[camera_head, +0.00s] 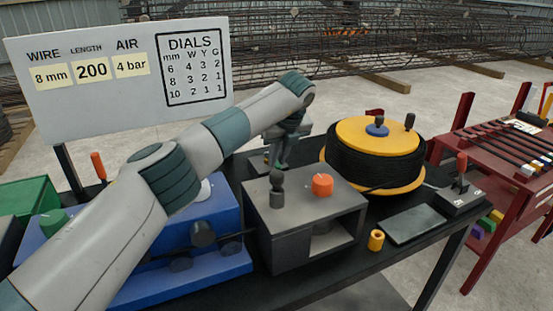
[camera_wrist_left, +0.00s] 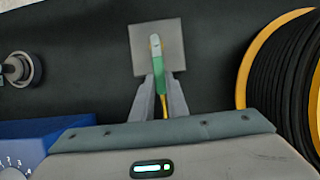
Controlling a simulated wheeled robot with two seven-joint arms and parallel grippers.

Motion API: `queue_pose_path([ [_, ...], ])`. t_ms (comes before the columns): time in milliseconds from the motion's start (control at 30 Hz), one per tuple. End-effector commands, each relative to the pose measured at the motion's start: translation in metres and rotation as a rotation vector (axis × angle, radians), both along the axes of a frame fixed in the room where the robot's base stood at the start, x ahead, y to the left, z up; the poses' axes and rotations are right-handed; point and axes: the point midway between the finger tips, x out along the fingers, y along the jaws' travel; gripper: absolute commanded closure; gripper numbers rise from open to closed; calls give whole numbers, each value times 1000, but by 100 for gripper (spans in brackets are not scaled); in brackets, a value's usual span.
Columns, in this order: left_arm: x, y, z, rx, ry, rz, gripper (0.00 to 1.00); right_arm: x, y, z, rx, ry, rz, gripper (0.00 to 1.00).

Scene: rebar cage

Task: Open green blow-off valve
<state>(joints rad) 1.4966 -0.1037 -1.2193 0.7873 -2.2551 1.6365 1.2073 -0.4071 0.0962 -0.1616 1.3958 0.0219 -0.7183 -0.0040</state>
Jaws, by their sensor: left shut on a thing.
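The green blow-off valve (camera_wrist_left: 157,70) shows in the left wrist view as a green lever with a pale tip, over a square grey plate (camera_wrist_left: 172,36). My left gripper (camera_wrist_left: 161,86) has its fingers on either side of the green lever and is shut on it. In the head view my left gripper (camera_head: 277,160) reaches down behind the grey box, and the valve is mostly hidden by it. My right gripper is not in view.
A grey box (camera_head: 282,235) with an orange knob (camera_head: 322,184) stands in front of the gripper. The black wire coil (camera_head: 370,170) is close on the right. A blue machine (camera_head: 225,258) is at left. A white sign (camera_head: 130,100) stands behind my arm.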

Motion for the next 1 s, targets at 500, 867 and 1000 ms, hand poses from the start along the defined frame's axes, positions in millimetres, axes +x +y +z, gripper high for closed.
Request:
queue_pose_path([
  [500,0,0,1,0,-1,0,67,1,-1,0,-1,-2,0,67],
  [867,-4,-2,12,-2,-2,-2,67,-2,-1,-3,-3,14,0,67],
  [1000,-10,-4,28,0,-3,-1,67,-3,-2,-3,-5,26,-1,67],
])
